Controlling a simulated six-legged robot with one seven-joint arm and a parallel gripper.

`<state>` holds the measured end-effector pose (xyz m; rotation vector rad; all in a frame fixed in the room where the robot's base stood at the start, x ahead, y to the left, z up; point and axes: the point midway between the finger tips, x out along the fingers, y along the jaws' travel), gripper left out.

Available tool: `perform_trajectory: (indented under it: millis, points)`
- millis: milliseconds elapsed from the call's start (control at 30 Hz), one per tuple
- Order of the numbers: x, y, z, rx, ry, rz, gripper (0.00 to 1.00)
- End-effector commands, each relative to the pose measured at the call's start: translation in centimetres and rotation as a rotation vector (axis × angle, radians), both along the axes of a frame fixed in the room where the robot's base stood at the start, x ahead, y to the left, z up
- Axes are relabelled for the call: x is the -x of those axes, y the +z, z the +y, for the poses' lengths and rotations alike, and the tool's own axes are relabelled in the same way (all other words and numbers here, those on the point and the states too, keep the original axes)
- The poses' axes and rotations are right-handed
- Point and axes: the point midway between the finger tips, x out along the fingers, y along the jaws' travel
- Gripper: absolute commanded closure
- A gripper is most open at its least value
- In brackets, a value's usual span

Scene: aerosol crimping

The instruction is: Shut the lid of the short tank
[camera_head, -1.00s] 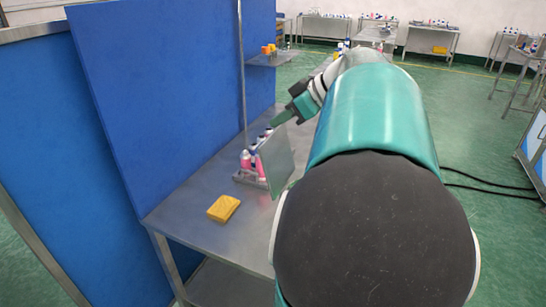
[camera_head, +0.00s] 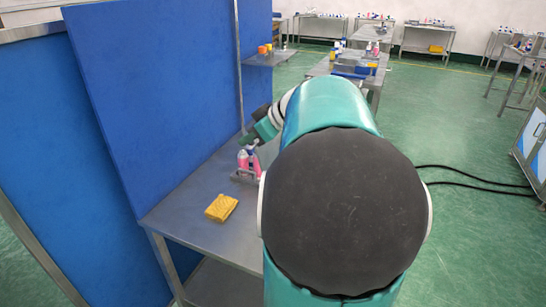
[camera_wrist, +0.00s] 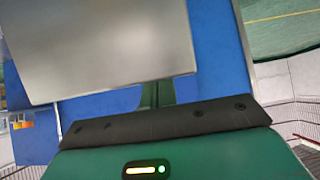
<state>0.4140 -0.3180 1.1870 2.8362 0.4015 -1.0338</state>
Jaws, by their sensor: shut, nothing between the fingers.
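My gripper (camera_head: 247,139) is over the far part of the metal table, above the pink bottles and close to the blue wall. In the wrist view its dark green fingers (camera_wrist: 157,94) are together with nothing held. A flat grey panel (camera_wrist: 100,48) fills the upper left of the wrist view, just beyond the fingertips. It looks like a raised lid, but I cannot tell for sure, nor whether the fingers touch it. The short tank's body cannot be made out; my arm covers that part of the table in the head view.
Pink bottles (camera_head: 243,161) stand in a small grey holder (camera_head: 243,178) on the metal table (camera_head: 190,222). A yellow sponge (camera_head: 221,208) lies nearer. A tall blue panel (camera_head: 170,90) closes the left side. A shelf (camera_head: 270,59) holds orange cups.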

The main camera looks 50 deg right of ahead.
Motion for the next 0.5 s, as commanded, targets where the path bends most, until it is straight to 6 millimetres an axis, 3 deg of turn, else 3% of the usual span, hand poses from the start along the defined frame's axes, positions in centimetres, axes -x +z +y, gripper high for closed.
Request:
perform_trajectory:
  millis: [500]
  points:
    - [0.1, -0.86, -0.01, 0.0, 0.0, 0.001, 1.0]
